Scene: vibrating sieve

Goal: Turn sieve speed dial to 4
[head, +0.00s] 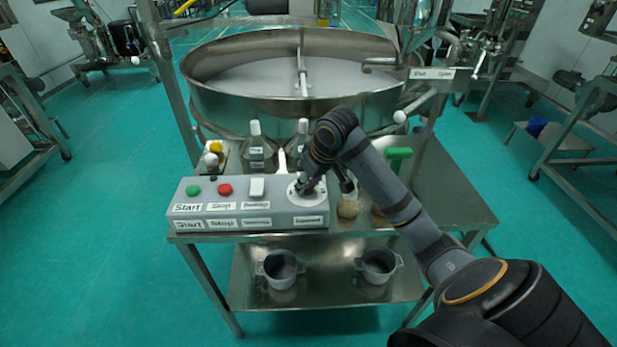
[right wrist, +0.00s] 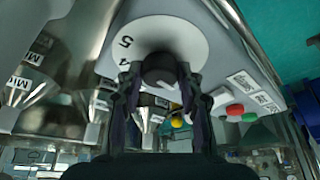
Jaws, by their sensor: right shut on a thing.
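The sieve's grey control box (head: 250,222) stands on the front left of the steel table. It carries a green start button (head: 193,190), a red stop button (head: 225,189), a white switch (head: 257,187) and a white dial plate (head: 318,197) at its right end. In the right wrist view the black speed dial (right wrist: 160,70) sits on the white plate, with the numbers 4 and 5 showing to its left. My right gripper (head: 305,187) is shut on the dial, a finger on each side; it also shows in the right wrist view (right wrist: 157,85). The dial's pointer is not clear. My left gripper is not in view.
The large round sieve (head: 290,105) stands behind the box. Labelled bottles (head: 257,148) stand close behind the box, near my right arm. A green-handled item (head: 398,157) is right of the gripper. Two grey pots (head: 280,268) sit on the lower shelf.

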